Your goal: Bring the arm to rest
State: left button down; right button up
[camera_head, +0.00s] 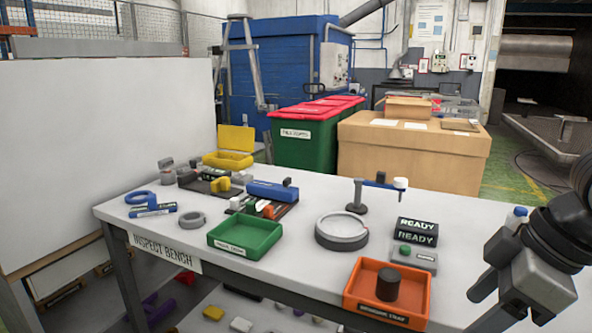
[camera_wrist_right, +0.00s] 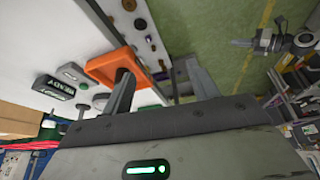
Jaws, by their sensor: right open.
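A green tray (camera_head: 245,240) sits left of the turntable. A READY sign (camera_head: 417,232) and a box with a green button (camera_head: 410,256) stand near the orange tray. Yellow and blue tools crowd the bench's back left. A cardboard box (camera_head: 415,152) is behind the bench.

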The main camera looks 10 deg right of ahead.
jog(key=w+a+f+m+t, duration=0.1)
jog(key=a+f, duration=0.3)
jog(key=f, duration=0.4)
jog(key=a+f+m, duration=0.1)
jog(key=a+f, duration=0.3)
jog(key=f, duration=0.5)
jog(key=s+d+f+m+h, duration=0.25)
jog(key=s+f+m, duration=0.35)
jog(key=s+f, duration=0.45)
pick_arm(q)
jog(key=shift+w+r, duration=0.15)
jog(key=shift+w, duration=0.85)
pick_arm(e)
jog(key=w+a+f+t+y, duration=0.2)
jog(key=w+a+f+t, duration=0.1)
jog(key=w+a+t, duration=0.3)
jog(key=shift+a+t, duration=0.2)
jog(key=shift+t, duration=0.1)
jog(key=shift+y, duration=0.25)
